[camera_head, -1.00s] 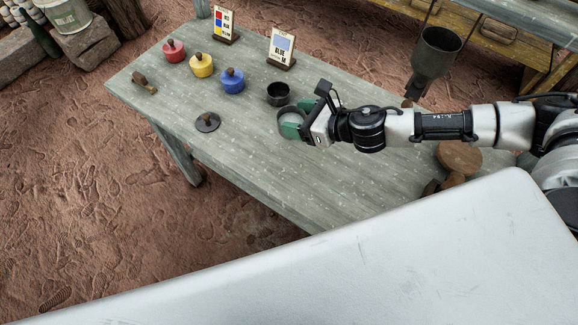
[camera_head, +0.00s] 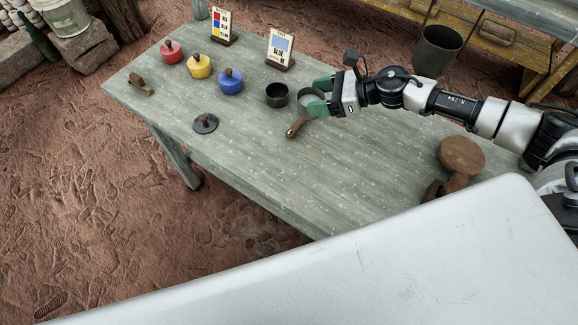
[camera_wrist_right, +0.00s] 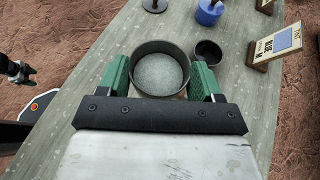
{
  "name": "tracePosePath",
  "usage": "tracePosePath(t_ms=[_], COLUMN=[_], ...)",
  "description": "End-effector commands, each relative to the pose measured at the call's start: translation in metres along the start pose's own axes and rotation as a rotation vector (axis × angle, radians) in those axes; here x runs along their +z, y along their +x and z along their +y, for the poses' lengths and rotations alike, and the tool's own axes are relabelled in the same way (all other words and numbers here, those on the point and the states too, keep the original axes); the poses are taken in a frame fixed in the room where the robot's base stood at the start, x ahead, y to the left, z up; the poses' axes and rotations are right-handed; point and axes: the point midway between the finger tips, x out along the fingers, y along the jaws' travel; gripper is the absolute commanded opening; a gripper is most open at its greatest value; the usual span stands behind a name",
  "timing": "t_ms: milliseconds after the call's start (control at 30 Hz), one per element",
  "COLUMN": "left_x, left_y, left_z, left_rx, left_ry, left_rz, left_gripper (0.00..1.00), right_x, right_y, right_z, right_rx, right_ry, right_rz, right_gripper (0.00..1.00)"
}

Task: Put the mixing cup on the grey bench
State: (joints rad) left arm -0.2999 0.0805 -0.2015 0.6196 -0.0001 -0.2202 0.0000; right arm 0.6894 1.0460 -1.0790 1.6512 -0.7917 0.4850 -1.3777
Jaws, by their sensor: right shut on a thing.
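The mixing cup, a round grey cup (camera_head: 309,99), is between the green fingers of my right gripper (camera_head: 319,96). The right wrist view shows the cup (camera_wrist_right: 160,72) from above, with a finger on each side of it and a pale grey inside. The cup is over the grey wooden bench (camera_head: 330,175), beside a small black pot (camera_head: 277,95). I cannot tell whether its bottom touches the bench top. A brown wooden handle (camera_head: 297,127) shows just below the cup; I cannot tell if it belongs to it.
A dark lid (camera_head: 205,124) lies in front. Two cards (camera_head: 281,48) stand behind. A round wooden piece (camera_head: 461,155) is at the right. The middle front is clear.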

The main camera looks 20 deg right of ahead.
Motion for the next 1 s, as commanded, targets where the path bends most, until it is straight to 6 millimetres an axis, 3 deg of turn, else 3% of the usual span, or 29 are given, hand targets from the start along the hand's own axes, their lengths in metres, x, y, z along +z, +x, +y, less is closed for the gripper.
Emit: tracePosePath(t_ms=[133,500,733,1000], left_x=[-0.001,-0.003,-0.003,-0.003], left_y=[-0.01,-0.034,-0.035,-0.033], left_z=[0.0,-0.001,-0.001,-0.001], left_rx=[0.0,-0.001,-0.001,-0.001], left_ry=[-0.001,-0.002,-0.003,-0.002], left_rz=[-0.001,-0.001,0.0,0.0], left_gripper=[0.6,0.6,0.6,0.6], right_x=[-0.005,-0.04,-0.052,-0.085], right_y=[0.007,0.05,0.061,0.074], right_z=[0.017,0.093,0.108,0.108], right_rx=[0.012,0.01,0.006,0.006], right_ry=[0.001,0.003,0.0,0.002], right_rz=[0.0,-0.002,-0.001,-0.001], right_gripper=[0.39,0.39,0.39,0.39])
